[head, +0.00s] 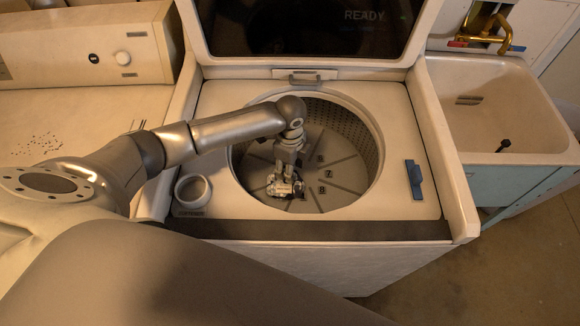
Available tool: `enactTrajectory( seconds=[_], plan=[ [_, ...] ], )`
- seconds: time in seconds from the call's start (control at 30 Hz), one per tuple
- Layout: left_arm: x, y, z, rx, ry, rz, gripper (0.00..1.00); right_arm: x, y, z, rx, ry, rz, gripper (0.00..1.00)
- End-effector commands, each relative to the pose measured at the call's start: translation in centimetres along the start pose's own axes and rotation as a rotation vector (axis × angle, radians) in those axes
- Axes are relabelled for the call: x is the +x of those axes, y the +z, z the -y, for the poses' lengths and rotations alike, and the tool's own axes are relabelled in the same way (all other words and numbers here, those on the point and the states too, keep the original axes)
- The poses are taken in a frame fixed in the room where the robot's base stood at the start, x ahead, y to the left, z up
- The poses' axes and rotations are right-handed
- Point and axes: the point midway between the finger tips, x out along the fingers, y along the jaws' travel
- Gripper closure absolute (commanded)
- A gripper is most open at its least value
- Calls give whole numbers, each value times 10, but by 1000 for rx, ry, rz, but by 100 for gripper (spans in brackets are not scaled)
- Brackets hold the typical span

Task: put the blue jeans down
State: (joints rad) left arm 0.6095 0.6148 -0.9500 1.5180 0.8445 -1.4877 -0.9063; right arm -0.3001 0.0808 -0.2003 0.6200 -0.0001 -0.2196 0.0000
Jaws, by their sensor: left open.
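My left gripper (284,190) reaches down into the open drum of the top-loading washer (420,225). It is open, with no cloth visible between its fingers. The fingers are small in the picture, and I cannot tell whether they touch the drum floor (330,200). I see no blue jeans in the head view; part of the drum is hidden behind my left arm and gripper. My right gripper is not in view.
The washer lid (310,30) stands open at the back. A white ring-shaped cup (193,190) and a small blue part (414,180) sit on the washer's top. A sink (500,105) with a brass faucet (487,25) stands right. Another white appliance (75,115) is left.

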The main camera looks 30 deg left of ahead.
Motion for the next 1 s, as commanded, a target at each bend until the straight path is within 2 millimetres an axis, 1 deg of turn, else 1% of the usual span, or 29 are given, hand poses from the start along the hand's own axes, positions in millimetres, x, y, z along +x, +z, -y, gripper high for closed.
enactTrajectory(
  seconds=[0.17,0.3,0.4,0.5,0.6,0.7,1.0],
  plan=[
    [-33,0,2,2,-6,-1,57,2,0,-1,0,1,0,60],
    [-64,0,2,2,-7,-1,57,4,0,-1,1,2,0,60],
    [-84,0,1,1,-5,-1,57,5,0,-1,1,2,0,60],
    [-99,0,1,1,-4,-2,57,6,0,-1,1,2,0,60],
    [-109,0,1,1,-3,-1,57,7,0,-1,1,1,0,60],
    [-115,0,0,0,-1,0,57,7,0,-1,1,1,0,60],
    [-116,0,0,0,-1,-1,57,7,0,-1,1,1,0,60]
  ],
)
